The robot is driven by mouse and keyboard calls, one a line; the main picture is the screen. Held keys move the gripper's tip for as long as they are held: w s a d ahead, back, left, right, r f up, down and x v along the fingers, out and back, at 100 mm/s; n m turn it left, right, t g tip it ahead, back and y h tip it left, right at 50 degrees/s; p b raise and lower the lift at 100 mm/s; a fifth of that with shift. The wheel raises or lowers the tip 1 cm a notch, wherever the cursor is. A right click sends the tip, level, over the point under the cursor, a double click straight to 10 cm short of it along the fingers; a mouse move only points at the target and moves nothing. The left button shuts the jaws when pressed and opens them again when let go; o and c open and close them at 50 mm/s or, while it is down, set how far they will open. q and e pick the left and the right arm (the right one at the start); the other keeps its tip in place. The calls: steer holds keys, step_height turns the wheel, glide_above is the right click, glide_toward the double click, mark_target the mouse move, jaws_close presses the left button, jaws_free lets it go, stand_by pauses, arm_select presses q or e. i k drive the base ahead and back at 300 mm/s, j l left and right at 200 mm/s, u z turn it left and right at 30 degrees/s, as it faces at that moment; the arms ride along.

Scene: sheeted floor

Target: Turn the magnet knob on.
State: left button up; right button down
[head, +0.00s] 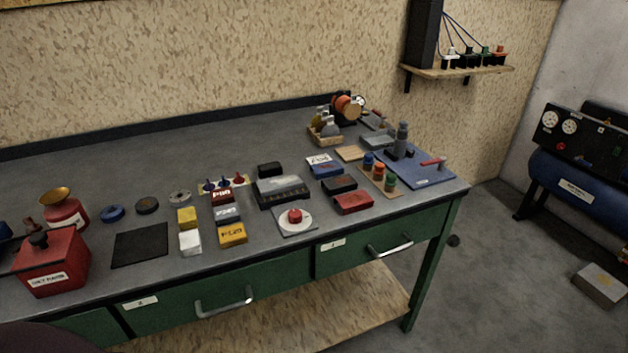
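A red knob (295,215) sits in the middle of a white round dial on a square grey plate (296,232), near the front edge of the bench. Its pointer or setting is too small to read. A dark grey upright device (402,140) stands on a blue mat (430,178) at the bench's right end, with a red-handled piece (433,162) beside it. I cannot tell from any readable label which of these carries the magnet knob. Neither of my grippers is in view, and nothing touches the red knob.
The grey workbench (80,165) has green drawers with handles (224,302). Small blocks (232,234), a black tray (283,190) and colored-cap jars (378,172) crowd around the dial. A red box (52,262) stands at the left. The floor right of the bench is mostly clear.

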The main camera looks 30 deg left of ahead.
mark_target(294, 216)
steer(key=u, duration=1.4)
steer(key=i+j+u, duration=0.15)
steer(key=j, duration=0.2)
steer(key=j+u, duration=0.1)
steer(key=j, duration=0.3)
